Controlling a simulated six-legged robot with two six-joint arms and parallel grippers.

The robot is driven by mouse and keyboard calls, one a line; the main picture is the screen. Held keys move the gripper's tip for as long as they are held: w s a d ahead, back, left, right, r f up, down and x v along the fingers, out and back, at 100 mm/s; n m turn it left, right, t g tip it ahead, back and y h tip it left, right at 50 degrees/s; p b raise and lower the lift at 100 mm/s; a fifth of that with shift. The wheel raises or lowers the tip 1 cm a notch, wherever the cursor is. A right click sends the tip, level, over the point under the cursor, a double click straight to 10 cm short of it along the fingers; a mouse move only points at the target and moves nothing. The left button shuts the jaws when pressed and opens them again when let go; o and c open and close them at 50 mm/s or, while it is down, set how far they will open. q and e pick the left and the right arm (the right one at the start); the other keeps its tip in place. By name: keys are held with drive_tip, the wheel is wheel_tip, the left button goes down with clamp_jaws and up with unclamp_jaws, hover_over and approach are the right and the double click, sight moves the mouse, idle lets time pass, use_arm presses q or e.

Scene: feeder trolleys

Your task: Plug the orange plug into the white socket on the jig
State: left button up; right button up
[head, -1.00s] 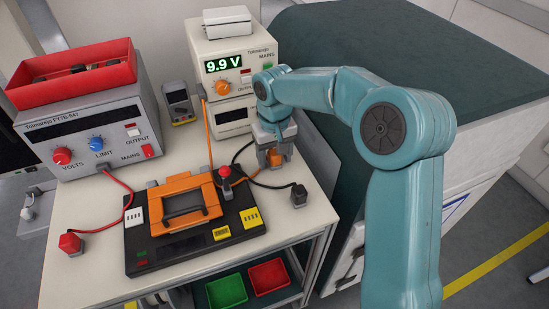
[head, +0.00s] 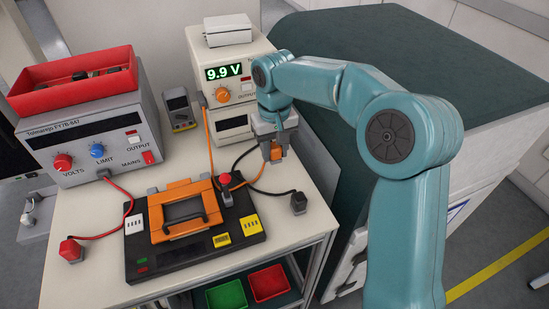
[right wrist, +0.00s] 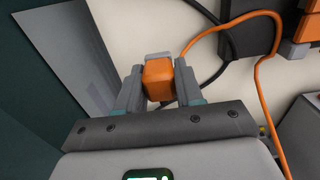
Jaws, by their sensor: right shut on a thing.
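My right gripper (head: 276,152) is shut on the orange plug (head: 276,153), held above the right part of the trolley top. In the right wrist view, the plug (right wrist: 158,79) sits between the two grey fingers (right wrist: 158,85), with a grey end beyond it. The orange cable (right wrist: 257,75) curves away from there. The jig (head: 190,258) is a black base with an orange frame and dark handle. A white piece with dark marks (head: 134,224) is at its left; I cannot tell whether it is the socket. The plug is apart from the jig. My left gripper is not in view.
A grey post with a red top (head: 225,179) stands at the jig's right side. A dark plug (head: 298,203) lies near the trolley's right edge, a red one (head: 71,250) at the left. Power supplies (head: 90,135) and a meter (head: 180,108) stand behind.

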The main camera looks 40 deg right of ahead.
sight(274, 145)
wheel_tip(274, 145, up, 15)
drive_tip(key=p, duration=0.3)
drive_tip(key=shift+r, duration=0.15)
